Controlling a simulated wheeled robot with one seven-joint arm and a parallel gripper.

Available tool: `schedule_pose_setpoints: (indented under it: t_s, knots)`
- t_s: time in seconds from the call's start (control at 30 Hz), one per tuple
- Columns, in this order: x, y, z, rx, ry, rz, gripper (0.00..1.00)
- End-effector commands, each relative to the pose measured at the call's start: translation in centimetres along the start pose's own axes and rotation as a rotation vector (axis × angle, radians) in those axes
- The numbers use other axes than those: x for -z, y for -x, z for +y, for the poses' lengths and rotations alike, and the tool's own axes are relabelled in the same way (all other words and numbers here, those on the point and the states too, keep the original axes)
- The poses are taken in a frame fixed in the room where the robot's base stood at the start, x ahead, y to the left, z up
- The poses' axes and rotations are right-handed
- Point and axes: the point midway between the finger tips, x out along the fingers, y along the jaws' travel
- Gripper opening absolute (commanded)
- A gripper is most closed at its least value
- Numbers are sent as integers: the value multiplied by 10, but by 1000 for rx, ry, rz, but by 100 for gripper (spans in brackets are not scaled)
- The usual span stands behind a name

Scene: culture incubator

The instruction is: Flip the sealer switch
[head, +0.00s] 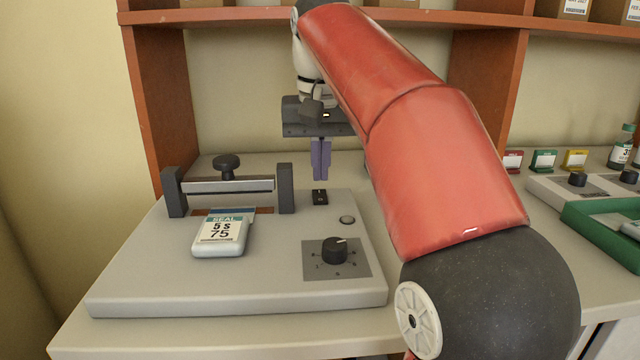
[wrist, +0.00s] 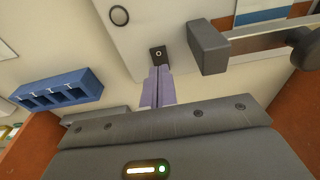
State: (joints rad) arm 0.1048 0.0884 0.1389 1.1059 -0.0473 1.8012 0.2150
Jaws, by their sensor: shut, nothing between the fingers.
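The sealer (head: 130,260) is a flat light-grey unit with a sealing bar (head: 228,185) between two dark posts. Its switch (head: 320,197) is a small black rocker right of the bar. In the wrist view the switch (wrist: 158,53) shows a white circle mark. My gripper (head: 321,178) points down with its purple fingers together and empty, just above and behind the switch. In the wrist view the fingertips (wrist: 158,70) lie right at the switch's edge; I cannot tell whether they touch it. A round button or lamp (head: 347,220) and a black dial (head: 335,250) sit nearer the front.
A grey pouch labelled "SEAL 5s 75" (head: 221,236) lies on the sealer before the bar. A wooden shelf (head: 160,100) stands behind. A blue slotted rack (wrist: 58,92) shows in the wrist view. Another device (head: 560,192) and a green tray (head: 600,235) are at right.

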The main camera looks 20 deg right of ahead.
Motion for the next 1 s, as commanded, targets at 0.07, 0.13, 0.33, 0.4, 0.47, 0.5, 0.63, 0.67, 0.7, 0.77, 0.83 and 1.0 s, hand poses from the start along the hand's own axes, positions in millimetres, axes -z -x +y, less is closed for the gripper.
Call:
schedule_pose_setpoints:
  t_s: [0.07, 0.13, 0.33, 0.4, 0.47, 0.5, 0.63, 0.67, 0.7, 0.77, 0.83, 1.0]
  knots:
    - [2, 7, 0, 0, 0, 0, 0]
    - [2, 12, 0, 0, 0, 1, 0]
    - [6, 27, 0, 0, 0, 1, 0]
    - [6, 32, 0, 0, 0, 1, 0]
    - [6, 35, 0, 0, 0, 0, 0]
    - [6, 37, 0, 0, 0, 0, 0]
    - [6, 38, 0, -1, 0, -1, 0]
    - [6, 39, 0, -1, 0, -1, 0]
    - [6, 39, 0, -1, 0, -1, 0]
    - [6, 39, 0, -1, 0, -1, 0]
    - [6, 39, 0, 0, 0, -1, 0]
    - [6, 39, 0, 0, 0, 0, 0]
